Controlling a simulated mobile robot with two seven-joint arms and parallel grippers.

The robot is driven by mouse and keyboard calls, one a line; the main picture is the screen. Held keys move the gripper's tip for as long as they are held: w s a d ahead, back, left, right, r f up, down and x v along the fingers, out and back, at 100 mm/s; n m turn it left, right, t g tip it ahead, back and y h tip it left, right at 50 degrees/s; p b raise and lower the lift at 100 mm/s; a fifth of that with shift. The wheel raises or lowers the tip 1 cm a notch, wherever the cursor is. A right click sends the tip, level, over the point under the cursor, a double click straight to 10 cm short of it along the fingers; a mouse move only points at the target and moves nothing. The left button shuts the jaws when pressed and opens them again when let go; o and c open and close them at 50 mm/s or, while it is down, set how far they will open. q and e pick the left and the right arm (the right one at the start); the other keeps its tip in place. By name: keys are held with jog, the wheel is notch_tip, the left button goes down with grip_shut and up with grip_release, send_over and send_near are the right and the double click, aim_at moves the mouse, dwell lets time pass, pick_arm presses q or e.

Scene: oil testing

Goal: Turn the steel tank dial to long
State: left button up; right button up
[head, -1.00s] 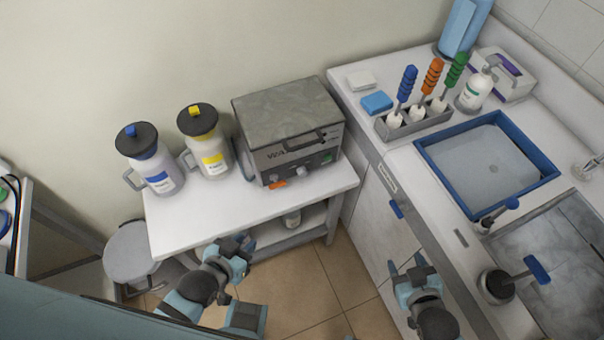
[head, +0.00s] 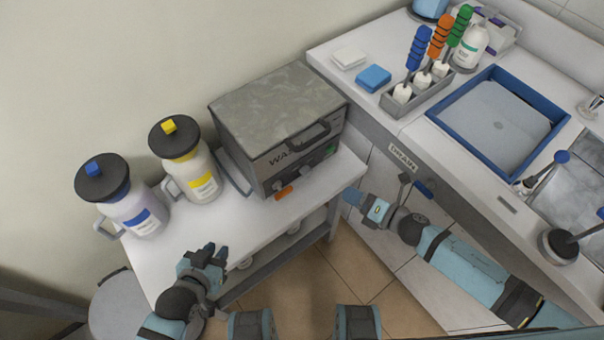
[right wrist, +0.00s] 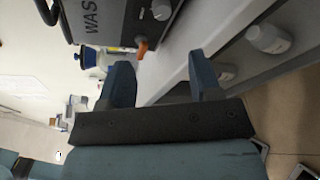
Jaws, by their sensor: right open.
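The steel tank (head: 275,115) is a grey box with a mottled lid and a black handle, standing on a white table. Its front panel has small knobs, one of them a pale dial (head: 306,172), and an orange piece (head: 284,192) at its lower edge. In the right wrist view the pale dial (right wrist: 161,10) and orange piece (right wrist: 142,47) show beyond my fingers; the dial's setting is unreadable. My right gripper (head: 355,198) is open and empty, right of and below the panel, apart from it; its fingers (right wrist: 163,82) are spread. My left gripper (head: 214,254) is over the table's front edge, its opening unclear.
Two lidded jugs, blue-marked (head: 140,205) and yellow-marked (head: 193,170), stand left of the tank. A counter (head: 425,135) on the right holds a rack of coloured-handled tools (head: 425,90) and a blue-rimmed tray (head: 455,125). A stool (head: 120,305) is at lower left.

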aim_at(309, 174)
pick_arm(q)
jog(key=shift+a+f, duration=0.1)
jog(key=shift+f, duration=0.05)
jog(key=shift+w, duration=0.1)
jog(key=shift+r, duration=0.2)
pick_arm(e)
jog(key=shift+n, duration=0.4)
jog(key=x, duration=1.4)
jog(key=shift+f, duration=0.2)
jog(key=c, duration=0.9)
